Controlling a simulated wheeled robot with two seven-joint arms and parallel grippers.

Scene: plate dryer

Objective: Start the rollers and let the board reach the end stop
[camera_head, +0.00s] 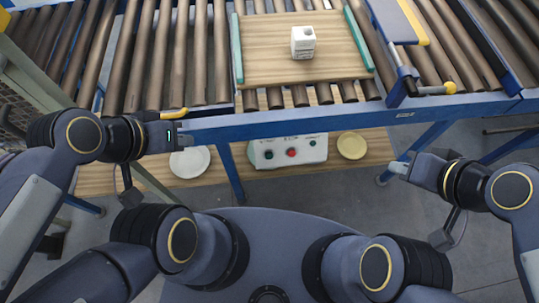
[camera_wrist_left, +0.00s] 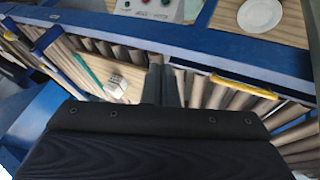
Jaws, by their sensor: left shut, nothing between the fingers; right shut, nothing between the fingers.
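The wooden board (camera_head: 270,65) lies on the rollers between two green strips, with a white block (camera_head: 303,42) on it. In the left wrist view the block (camera_wrist_left: 116,85) also shows. A white control box (camera_head: 315,150) with a red button (camera_head: 291,153) and green buttons sits on a low wooden shelf under the conveyor. My left gripper (camera_head: 178,136) is shut and empty at the conveyor's front rail, just below a yellow handle (camera_head: 173,113). My right gripper (camera_head: 397,168) is shut and empty, right of the box and apart from it. I cannot tell which part is the end stop.
A blue frame rail (camera_head: 270,124) runs between the rollers and the shelf. A white plate (camera_head: 190,161) and a yellowish plate (camera_head: 352,145) flank the box. A yellow-edged bar (camera_head: 398,20) and a second yellow handle (camera_head: 437,89) are right of the board.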

